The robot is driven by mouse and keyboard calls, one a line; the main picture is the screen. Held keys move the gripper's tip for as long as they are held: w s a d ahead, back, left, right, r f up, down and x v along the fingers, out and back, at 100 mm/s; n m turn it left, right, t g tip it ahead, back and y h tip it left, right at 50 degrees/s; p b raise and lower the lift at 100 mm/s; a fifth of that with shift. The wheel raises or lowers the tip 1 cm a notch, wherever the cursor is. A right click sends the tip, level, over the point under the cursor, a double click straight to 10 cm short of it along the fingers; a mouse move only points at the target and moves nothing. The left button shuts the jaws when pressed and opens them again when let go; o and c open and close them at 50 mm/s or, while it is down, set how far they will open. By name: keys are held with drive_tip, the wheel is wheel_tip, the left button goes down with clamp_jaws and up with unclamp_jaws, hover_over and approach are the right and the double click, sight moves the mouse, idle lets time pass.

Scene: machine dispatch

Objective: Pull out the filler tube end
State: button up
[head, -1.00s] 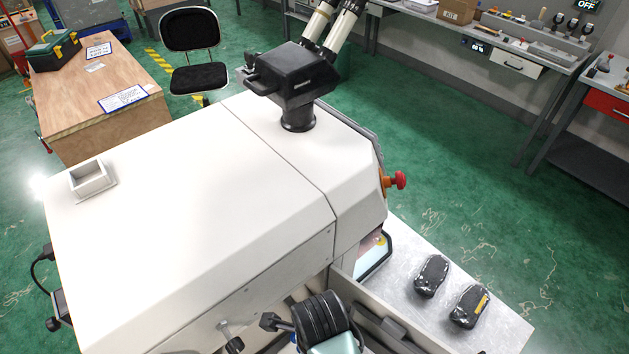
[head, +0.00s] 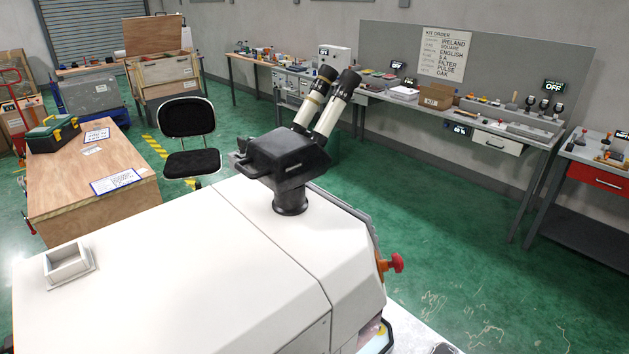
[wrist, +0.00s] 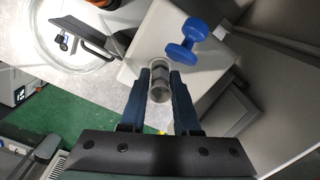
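In the wrist view, my gripper (wrist: 160,76) reaches forward with two dark blue fingers. A short, clear-grey cylinder with darker bands (wrist: 159,94) fills the gap between them, with a finger against each side. It looks like the filler tube end, but its far end and any seat are hard to make out. A clear curved tube or rim (wrist: 107,58) arcs across the upper left of the wrist view. My gripper is not in the head view.
A blue dumbbell-shaped piece (wrist: 187,41) lies just beyond the fingers, on a pale housing (wrist: 150,45). Grey panels (wrist: 285,95) stand close on the right. In the head view, a white machine (head: 190,270) with a black eyepiece head (head: 285,160) fills the foreground; a wooden crate (head: 90,185) stands left.

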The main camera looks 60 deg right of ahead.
clamp_jaws()
drive_tip(key=shift+r, duration=0.15)
drive_tip(key=shift+r+p, duration=1.4)
drive_tip(key=shift+p, duration=0.25)
drive_tip(key=shift+s+r+p, duration=0.1)
drive_tip(key=shift+r+p, duration=0.6)
drive_tip(key=shift+r, duration=0.7)
drive_tip(key=shift+r, duration=0.1)
drive_tip(key=shift+r, duration=1.2)
